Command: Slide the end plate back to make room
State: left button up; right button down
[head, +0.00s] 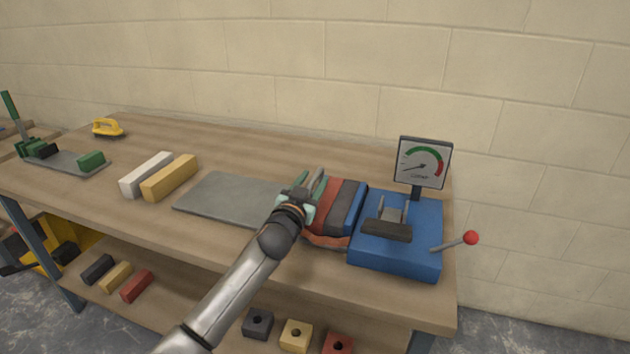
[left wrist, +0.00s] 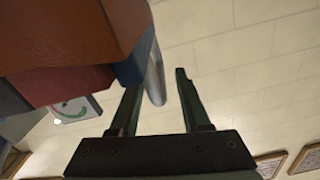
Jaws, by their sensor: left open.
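My left gripper (head: 308,189) is open at the left end of a row of red, dark grey and blue pieces (head: 337,205) beside the blue machine (head: 400,258). In the left wrist view, its two green fingers (left wrist: 158,82) are apart, with a silver rod (left wrist: 156,76) showing between them, near the left finger. Red-brown and blue pieces (left wrist: 60,35) fill the upper left there. I cannot tell for sure which piece is the end plate; the gripper hides part of the row's left end. My right gripper is not in view.
A grey tray (head: 225,196) lies left of the row. White (head: 147,174) and yellow (head: 170,177) blocks lie farther left. A dial gauge (head: 424,163) stands behind the machine, and a red-knobbed lever (head: 470,238) sticks out right. The bench's back middle is clear.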

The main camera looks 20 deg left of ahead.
pick_arm(q)
jog(key=shift+w, duration=0.9)
jog(key=shift+c, duration=0.2)
grip_shut()
dwell(0.8)
